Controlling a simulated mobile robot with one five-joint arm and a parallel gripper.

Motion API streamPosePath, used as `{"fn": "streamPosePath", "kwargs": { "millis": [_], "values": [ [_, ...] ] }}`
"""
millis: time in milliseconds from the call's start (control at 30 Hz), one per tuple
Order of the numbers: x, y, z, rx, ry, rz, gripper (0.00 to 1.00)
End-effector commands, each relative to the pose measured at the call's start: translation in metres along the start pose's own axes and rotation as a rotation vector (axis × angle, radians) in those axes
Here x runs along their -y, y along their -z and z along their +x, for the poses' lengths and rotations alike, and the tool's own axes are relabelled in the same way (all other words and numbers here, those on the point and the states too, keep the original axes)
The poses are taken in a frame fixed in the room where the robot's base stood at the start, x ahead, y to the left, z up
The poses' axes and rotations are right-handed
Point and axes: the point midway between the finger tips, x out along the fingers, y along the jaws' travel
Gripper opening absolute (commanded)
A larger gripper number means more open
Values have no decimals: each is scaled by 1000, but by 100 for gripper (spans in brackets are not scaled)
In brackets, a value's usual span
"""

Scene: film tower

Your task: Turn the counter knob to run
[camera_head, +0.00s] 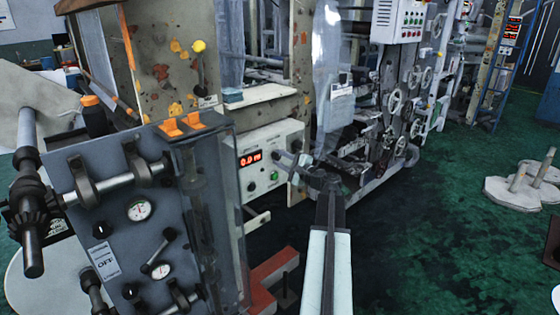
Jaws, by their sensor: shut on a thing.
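The counter box (281,133) is a pale panel on the machine frame, left of centre. It has a lit red display (251,158), a black round control (252,186) and a green button (274,176). My arm reaches up from the bottom centre. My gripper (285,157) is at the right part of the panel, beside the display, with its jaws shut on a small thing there. This appears to be the counter knob, which the jaws mostly hide. I cannot read its setting.
A grey panel (120,235) with gauges, levers and rollers stands close on the left. A red base part (272,280) lies low beside my arm. Machinery with handwheels (395,100) stands behind my gripper. The green floor (430,240) at right is mostly open, with pale round bases (515,192).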

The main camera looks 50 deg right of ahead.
Motion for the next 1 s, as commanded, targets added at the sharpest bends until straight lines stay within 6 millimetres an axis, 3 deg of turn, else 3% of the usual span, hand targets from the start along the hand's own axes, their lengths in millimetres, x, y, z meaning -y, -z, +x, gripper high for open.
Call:
{"fn": "streamPosePath", "kwargs": {
  "millis": [500,1000],
  "values": [
    [1,1,1,-2,6,-347,0],
    [1,1,1,-3,6,-425,0]
  ]
}}
